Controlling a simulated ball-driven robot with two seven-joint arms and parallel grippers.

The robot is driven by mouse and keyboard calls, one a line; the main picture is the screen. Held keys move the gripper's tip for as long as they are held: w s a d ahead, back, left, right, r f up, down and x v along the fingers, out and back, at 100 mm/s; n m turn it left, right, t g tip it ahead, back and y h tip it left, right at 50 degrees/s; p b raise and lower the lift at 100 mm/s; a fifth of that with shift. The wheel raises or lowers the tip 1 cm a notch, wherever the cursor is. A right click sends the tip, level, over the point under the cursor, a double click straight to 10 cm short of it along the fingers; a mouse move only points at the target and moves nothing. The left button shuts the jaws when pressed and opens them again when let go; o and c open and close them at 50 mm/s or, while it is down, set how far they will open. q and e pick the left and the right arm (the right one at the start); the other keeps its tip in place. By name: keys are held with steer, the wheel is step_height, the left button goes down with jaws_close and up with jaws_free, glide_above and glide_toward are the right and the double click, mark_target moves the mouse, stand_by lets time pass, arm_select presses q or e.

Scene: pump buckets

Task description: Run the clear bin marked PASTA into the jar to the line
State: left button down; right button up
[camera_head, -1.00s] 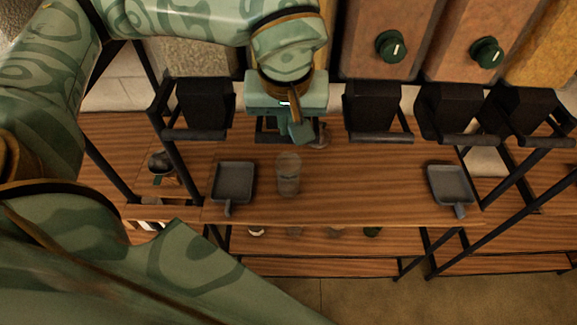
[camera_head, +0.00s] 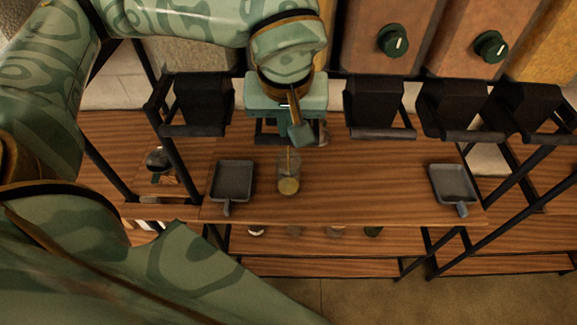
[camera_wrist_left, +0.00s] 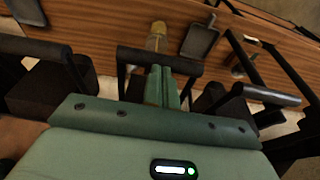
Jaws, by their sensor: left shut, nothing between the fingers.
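The clear jar (camera_head: 288,180) stands on the wooden counter, with yellowish pasta in its lower part. A thin tan stream falls into it from above. The jar also shows in the left wrist view (camera_wrist_left: 156,40), beyond my fingers. My left gripper (camera_head: 301,134) is shut and empty in front of the bin outlet above and behind the jar. In the wrist view its fingers (camera_wrist_left: 163,76) reach to the dark lever bar (camera_wrist_left: 185,64); I cannot tell how firmly they touch. The PASTA bin and its label are hidden behind my arm. My right gripper is out of view.
Grey scoop trays lie left (camera_head: 232,181) and right (camera_head: 453,184) of the jar. More black outlets with bars (camera_head: 380,134) line the back, under bins with green knobs (camera_head: 392,41). Black frame posts stand at both sides. The counter between jar and right tray is clear.

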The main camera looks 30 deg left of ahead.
arm_select(q)
steer(key=shift+f, duration=0.15)
steer(key=shift+f+b, duration=0.25)
steer(key=shift+b, duration=0.15)
steer(key=shift+f, duration=0.15)
steer(key=shift+w+a+f+b, duration=0.1)
steer(key=shift+f+b, duration=0.15)
steer(key=shift+b, duration=0.1)
steer(key=shift+f, duration=0.15)
stand_by(4.0)
